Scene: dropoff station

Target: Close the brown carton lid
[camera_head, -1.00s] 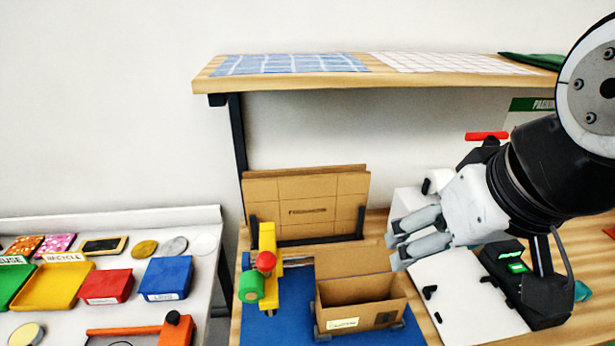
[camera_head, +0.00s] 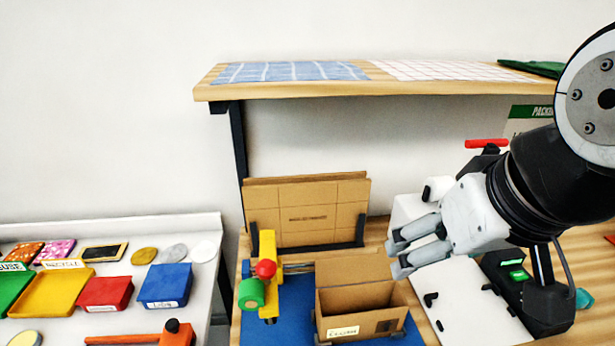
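The brown carton (camera_head: 350,327) stands upright on a blue mat (camera_head: 283,325) on the wooden bench. Its lid (camera_head: 352,266) is up at the back edge, and the top is open, showing the inside. My gripper (camera_head: 398,256) is to the right of the lid and above the carton's right back corner in the picture. Its two grey fingers point left. They look close together with a narrow gap, and I see nothing between them. I cannot tell whether a fingertip touches the lid.
A yellow tape tool (camera_head: 267,243) with a green roll stands left of the carton. Flat brown cardboard (camera_head: 306,212) stands in a rack behind. A shelf (camera_head: 400,88) spans above. A white board (camera_head: 470,310) and a black device (camera_head: 512,270) are at right.

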